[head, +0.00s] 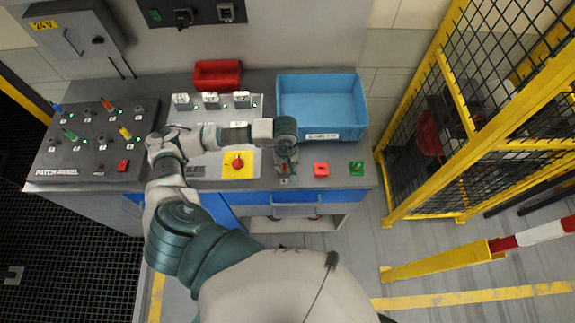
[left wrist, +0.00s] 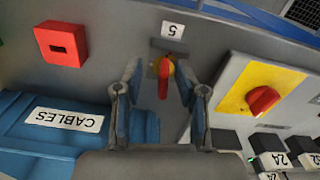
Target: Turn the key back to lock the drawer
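The red key (left wrist: 163,82) sits in a lock with a yellow ring, beside a small label "5" (left wrist: 173,29). In the left wrist view it points straight down the picture. My left gripper (left wrist: 158,90) is open over the lock, one finger on each side of the key, with a visible gap on both sides. In the head view my left gripper (head: 286,166) hangs over the console's near edge and mostly hides the key. The blue drawer front (head: 257,198) is under that edge, with a grey handle bar (head: 297,210). My right gripper is not in view.
A yellow plate (head: 238,172) with a red knob lies left of the lock. A red block (head: 321,169) and a green block (head: 356,168) are to the right. A blue bin (head: 355,107) stands behind, close to my gripper. A yellow fence (head: 460,90) bounds the right.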

